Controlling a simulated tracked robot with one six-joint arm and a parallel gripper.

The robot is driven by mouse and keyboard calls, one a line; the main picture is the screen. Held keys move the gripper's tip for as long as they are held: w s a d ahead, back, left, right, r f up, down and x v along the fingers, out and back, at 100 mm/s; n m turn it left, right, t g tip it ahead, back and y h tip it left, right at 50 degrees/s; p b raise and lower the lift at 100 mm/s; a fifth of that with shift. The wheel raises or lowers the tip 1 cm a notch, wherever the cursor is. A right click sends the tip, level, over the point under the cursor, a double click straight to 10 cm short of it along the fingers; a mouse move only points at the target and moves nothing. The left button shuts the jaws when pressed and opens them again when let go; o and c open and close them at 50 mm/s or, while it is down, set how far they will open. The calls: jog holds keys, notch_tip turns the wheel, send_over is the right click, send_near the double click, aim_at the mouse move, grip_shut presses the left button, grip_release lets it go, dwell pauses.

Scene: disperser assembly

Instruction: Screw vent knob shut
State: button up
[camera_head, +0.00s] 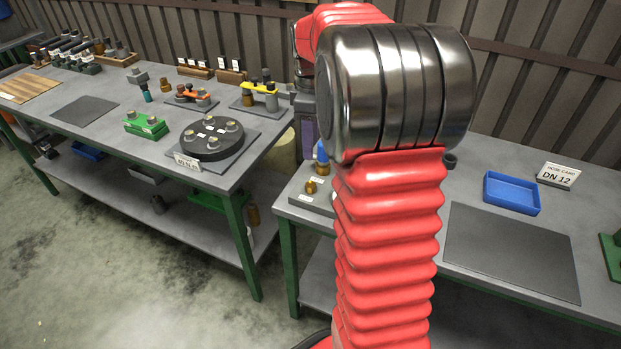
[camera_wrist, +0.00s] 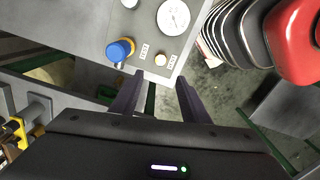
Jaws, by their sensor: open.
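A larger blue knob (camera_wrist: 119,50) stands on the same panel, left of the brass one. My gripper (camera_wrist: 159,78) is open and empty, its two dark fingers apart, with the brass knob appearing just beyond and between the tips. The gap in depth cannot be told. In the head view my arm hides part of the panel.
A round gauge (camera_wrist: 173,17) is on the panel near the brass knob. The right table holds a blue tray (camera_head: 511,192), a sign (camera_head: 558,175) and a dark mat (camera_head: 512,250). The left table (camera_head: 220,178) carries fittings and a black round fixture (camera_head: 211,138).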

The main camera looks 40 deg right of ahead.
aim_at(310, 184)
jog(key=shift+f, duration=0.1)
notch_tip(310, 184, down, 14)
jog(key=shift+r, duration=0.2)
dwell(0.7)
jog(key=shift+c, duration=0.3)
